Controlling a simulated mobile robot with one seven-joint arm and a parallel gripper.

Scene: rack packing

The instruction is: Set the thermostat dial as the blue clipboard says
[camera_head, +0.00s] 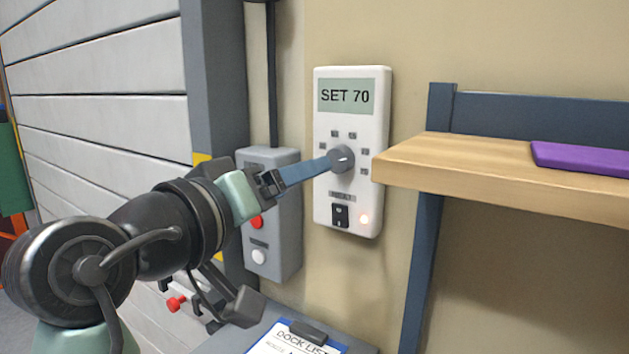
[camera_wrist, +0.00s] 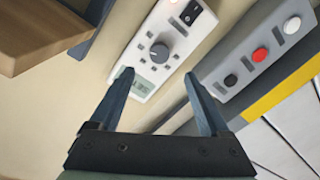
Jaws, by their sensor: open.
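The white thermostat (camera_head: 325,190) hangs on the beige wall. Its display (camera_head: 345,96) reads "SET 70". Its round grey dial (camera_head: 342,158) has a light pointer mark and small labels around it, too small to read. The dial also shows in the wrist view (camera_wrist: 159,51). My gripper (camera_wrist: 160,75) is open and empty, its blue fingers spread apart and pointing toward the thermostat. In that view the dial appears between and just beyond the fingertips; I cannot tell if they touch it. A clipboard (camera_head: 308,331) headed "DOCK LIST" is cut off at the bottom; its lower lines are hidden.
A grey box (camera_head: 283,215) with red and white buttons is left of the thermostat. A wooden shelf (camera_head: 480,165) juts out close to the right, with a purple item (camera_head: 585,158) on it.

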